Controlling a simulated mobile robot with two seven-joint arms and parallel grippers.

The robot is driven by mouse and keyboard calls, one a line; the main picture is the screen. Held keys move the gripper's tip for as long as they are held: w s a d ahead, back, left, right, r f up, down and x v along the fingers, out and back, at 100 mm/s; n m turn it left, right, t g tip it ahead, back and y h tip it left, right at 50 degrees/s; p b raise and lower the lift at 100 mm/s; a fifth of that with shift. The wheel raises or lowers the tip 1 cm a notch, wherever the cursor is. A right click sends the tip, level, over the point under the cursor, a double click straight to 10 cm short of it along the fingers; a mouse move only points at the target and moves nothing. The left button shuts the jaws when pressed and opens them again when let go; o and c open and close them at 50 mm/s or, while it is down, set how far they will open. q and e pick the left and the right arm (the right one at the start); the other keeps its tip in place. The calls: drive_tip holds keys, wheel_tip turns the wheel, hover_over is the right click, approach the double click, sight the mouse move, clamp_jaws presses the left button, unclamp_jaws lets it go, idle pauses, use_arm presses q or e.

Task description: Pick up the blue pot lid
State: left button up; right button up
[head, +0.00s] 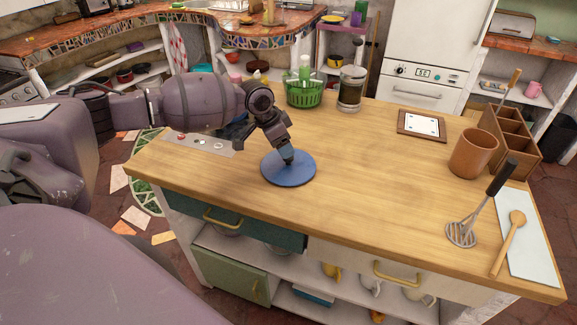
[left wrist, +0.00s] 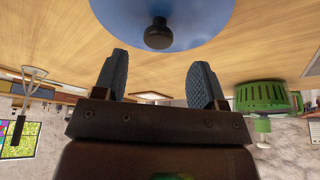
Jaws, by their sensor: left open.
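The blue pot lid (head: 288,174) lies flat on the wooden island counter, left of its middle. In the left wrist view the blue lid (left wrist: 190,18) fills the top centre, with its dark round knob (left wrist: 158,34) facing the camera. My left gripper (head: 289,160) is over the lid and hides the knob in the head view. In the left wrist view my left gripper (left wrist: 158,72) has its two fingers spread, with nothing between them. The knob shows just beyond the fingertips, roughly centred between them. My right gripper is in neither view.
Behind the lid stand a green basket (head: 304,94) and a dark glass jar (head: 351,88). To the right are a framed board (head: 421,125), brown cup (head: 470,153), wooden organizer (head: 513,140), masher (head: 464,232) and wooden spoon (head: 510,240). The counter (head: 370,190) right of the lid is clear.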

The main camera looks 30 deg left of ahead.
sight(288, 162)
use_arm(q)
drive_tip(key=shift+s+x, duration=0.2)
drive_tip(key=shift+x, duration=2.5)
drive_tip(key=c, duration=1)
drive_tip(key=shift+c, duration=0.3)
drive_tip(key=shift+r, duration=0.1)
